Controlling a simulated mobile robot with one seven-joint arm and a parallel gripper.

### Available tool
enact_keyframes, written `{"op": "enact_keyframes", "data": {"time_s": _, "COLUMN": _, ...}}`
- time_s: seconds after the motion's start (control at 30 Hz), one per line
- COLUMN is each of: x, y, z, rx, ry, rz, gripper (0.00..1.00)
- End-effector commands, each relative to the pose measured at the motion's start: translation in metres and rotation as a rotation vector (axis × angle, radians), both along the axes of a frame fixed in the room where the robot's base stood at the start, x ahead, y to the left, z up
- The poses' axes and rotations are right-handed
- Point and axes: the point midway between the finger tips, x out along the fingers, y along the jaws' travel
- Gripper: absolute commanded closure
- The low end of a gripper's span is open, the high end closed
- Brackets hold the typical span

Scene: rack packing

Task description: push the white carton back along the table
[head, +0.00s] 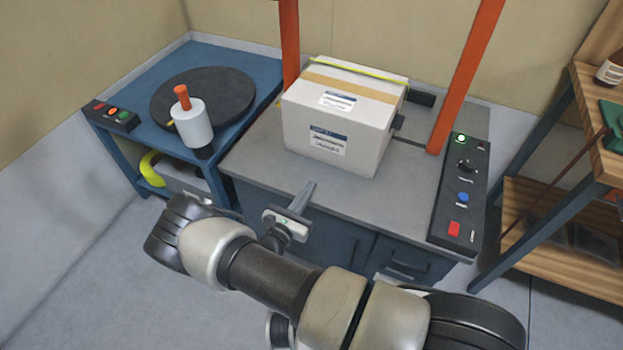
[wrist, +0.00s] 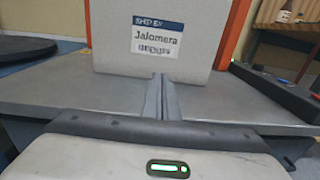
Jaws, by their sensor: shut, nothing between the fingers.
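The white carton (head: 338,118) stands upright on the grey table (head: 270,180) between two orange posts, with a tan tape strip and a yellow-green strap across its top. Its labelled front face fills the upper middle of the wrist view (wrist: 155,48). My gripper (head: 308,188) is shut and empty, in front of the carton near the table's front edge. Whether the fingertips touch the carton there cannot be told; the head view shows a gap.
A black control panel (head: 462,190) with buttons lies along the table's right edge. Orange posts (head: 466,75) rise beside the carton. A blue bench (head: 145,115) with a black turntable stands left, a wooden shelf (head: 560,220) right. Bare table lies in front of the carton.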

Motion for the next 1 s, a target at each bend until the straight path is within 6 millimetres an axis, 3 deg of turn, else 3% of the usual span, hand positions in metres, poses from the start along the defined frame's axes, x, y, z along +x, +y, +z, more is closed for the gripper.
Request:
{"op": "enact_keyframes", "data": {"time_s": 0.53, "x": 0.097, "y": -0.049, "z": 0.000, "rx": 0.002, "ry": -0.001, "rz": -0.007, "gripper": 1.00}}
{"op": "enact_keyframes", "data": {"time_s": 0.7, "x": 0.111, "y": -0.055, "z": 0.000, "rx": 0.002, "ry": 0.000, "rz": -0.007, "gripper": 1.00}}
{"op": "enact_keyframes", "data": {"time_s": 1.0, "x": 0.115, "y": -0.056, "z": 0.001, "rx": 0.001, "ry": 0.000, "rz": -0.005, "gripper": 1.00}}
